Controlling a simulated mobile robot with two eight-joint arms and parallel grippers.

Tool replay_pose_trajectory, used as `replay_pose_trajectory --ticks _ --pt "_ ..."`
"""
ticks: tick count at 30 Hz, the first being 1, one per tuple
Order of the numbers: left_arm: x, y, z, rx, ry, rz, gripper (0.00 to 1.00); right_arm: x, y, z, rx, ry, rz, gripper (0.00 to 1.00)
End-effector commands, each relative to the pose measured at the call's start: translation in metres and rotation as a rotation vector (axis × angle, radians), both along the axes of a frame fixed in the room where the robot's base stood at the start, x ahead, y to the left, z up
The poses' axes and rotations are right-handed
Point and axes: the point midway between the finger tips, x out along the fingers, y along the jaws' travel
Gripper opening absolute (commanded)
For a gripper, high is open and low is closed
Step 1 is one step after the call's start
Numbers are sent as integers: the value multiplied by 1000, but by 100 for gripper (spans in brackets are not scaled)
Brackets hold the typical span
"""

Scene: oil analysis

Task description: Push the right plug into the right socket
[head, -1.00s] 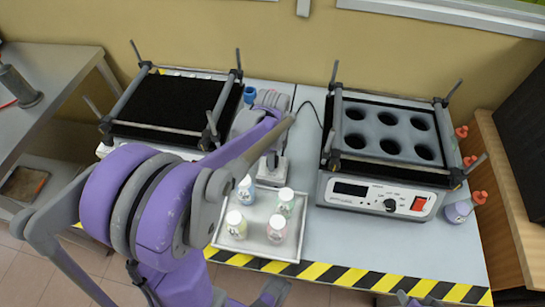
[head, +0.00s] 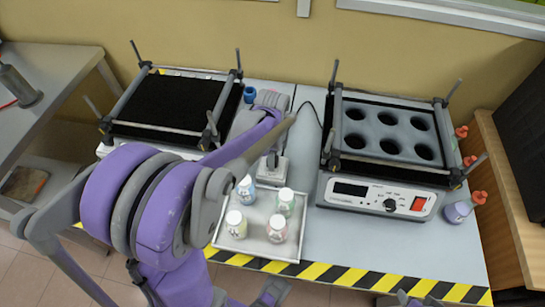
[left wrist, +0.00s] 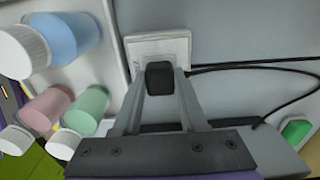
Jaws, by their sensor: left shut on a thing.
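My left gripper (left wrist: 160,88) is shut on a black plug (left wrist: 159,76), held between its two grey fingers. The plug is in front of a white square socket (left wrist: 157,46) and overlaps its lower part in the left wrist view. I cannot tell how deep the plug sits in it. A black cable (left wrist: 255,67) runs off to the right. In the head view the left gripper (head: 272,161) is low over the table, between the two machines, just behind the tray; the plug is hidden there.
A metal tray (head: 225,236) with several bottles stands just in front of the left gripper. A machine with round wells (head: 385,195) is to the right, a black-topped machine (head: 170,104) to the left.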

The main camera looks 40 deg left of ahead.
Motion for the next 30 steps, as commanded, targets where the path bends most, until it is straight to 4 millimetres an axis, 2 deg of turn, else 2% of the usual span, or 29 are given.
replay_pose_trajectory --ticks 23,24,28,29,30 --pt "0 0 -13 0 0 0 0 -1 0 -10 0 3 0 50" --pt "0 0 -12 0 0 0 49 -1 0 -9 0 3 0 50" --pt "0 0 -12 0 0 0 72 -1 0 -9 0 3 0 50" --pt "0 0 -12 0 0 0 76 -1 0 -9 0 3 0 50" --pt "0 0 -12 0 0 0 76 -1 0 -9 0 3 0 50"
